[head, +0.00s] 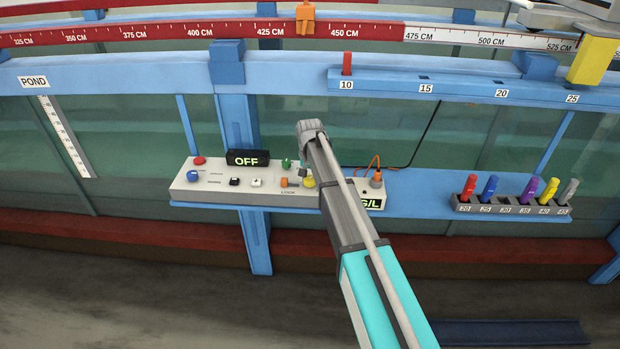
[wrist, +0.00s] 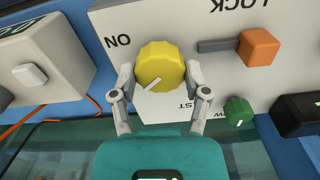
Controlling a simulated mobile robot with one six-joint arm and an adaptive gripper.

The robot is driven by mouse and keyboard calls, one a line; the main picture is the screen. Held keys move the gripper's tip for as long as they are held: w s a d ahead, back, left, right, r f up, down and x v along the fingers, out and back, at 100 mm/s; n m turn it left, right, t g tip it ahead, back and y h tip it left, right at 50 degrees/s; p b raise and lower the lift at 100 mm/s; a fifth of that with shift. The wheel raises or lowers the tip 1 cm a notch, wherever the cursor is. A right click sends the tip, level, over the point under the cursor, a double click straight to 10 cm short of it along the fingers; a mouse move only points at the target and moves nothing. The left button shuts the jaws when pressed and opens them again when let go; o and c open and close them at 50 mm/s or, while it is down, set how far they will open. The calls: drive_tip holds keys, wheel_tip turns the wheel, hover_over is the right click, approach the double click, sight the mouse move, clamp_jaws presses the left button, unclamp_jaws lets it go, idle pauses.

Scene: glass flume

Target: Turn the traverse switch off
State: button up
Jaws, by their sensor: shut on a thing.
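A yellow rotary knob (wrist: 160,62) sits on the pale control panel (wrist: 215,95) in the wrist view. My gripper (wrist: 161,76) is shut on it, one finger on each side. A white pointer line on the knob points to its lower left. The word ON stands left of the knob, and letters ending in "ST" are partly hidden below it. In the head view the yellow knob (head: 309,182) shows beside my wrist, and the panel (head: 215,186) sits on a blue shelf. A black display (head: 247,158) on the panel's back edge reads OFF. I cannot tell which control is labelled traverse.
An orange lock slider (wrist: 260,47) and a green knob (wrist: 238,110) are close to the gripper. A meter box (wrist: 38,65) with an orange cable stands on the other side. In the head view a rack (head: 510,206) of coloured pegs stands on the shelf's right end.

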drive_tip(key=n, duration=0.5)
drive_tip(key=shift+n, duration=0.3)
drive_tip(key=n, duration=0.4)
drive_tip(key=shift+n, duration=0.4)
drive_tip(key=o, duration=1.1)
drive_tip(key=shift+o, duration=0.2)
drive_tip(key=shift+m, duration=0.4)
